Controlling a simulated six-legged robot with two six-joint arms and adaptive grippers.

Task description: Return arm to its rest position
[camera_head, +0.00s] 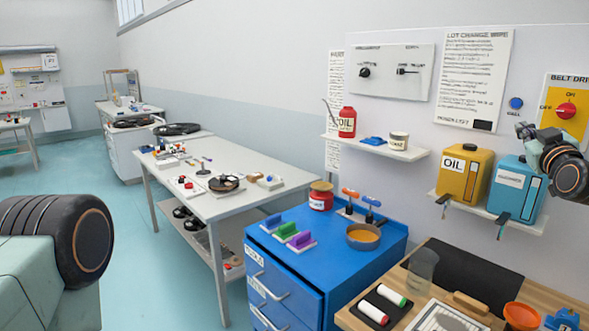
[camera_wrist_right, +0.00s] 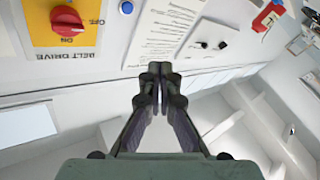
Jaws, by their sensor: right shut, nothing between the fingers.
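My right gripper (camera_wrist_right: 157,85) shows in the right wrist view with its two dark fingers together and nothing between them. It hangs in free air before the wall panel, and I see no contact. In the head view, part of my right arm (camera_head: 565,172) enters at the right edge, in front of the blue-green can's upper right side and below the belt drive panel. Its fingers cannot be made out clearly there. My left gripper is not in view.
The belt drive panel (camera_head: 566,106) has a red knob. A yellow oil can (camera_head: 464,180) and a blue-green can (camera_head: 513,196) stand on a wall shelf. Below are a blue cabinet (camera_head: 297,284) and a wooden bench (camera_head: 418,256) with loose items. The aisle floor (camera_head: 115,215) is clear.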

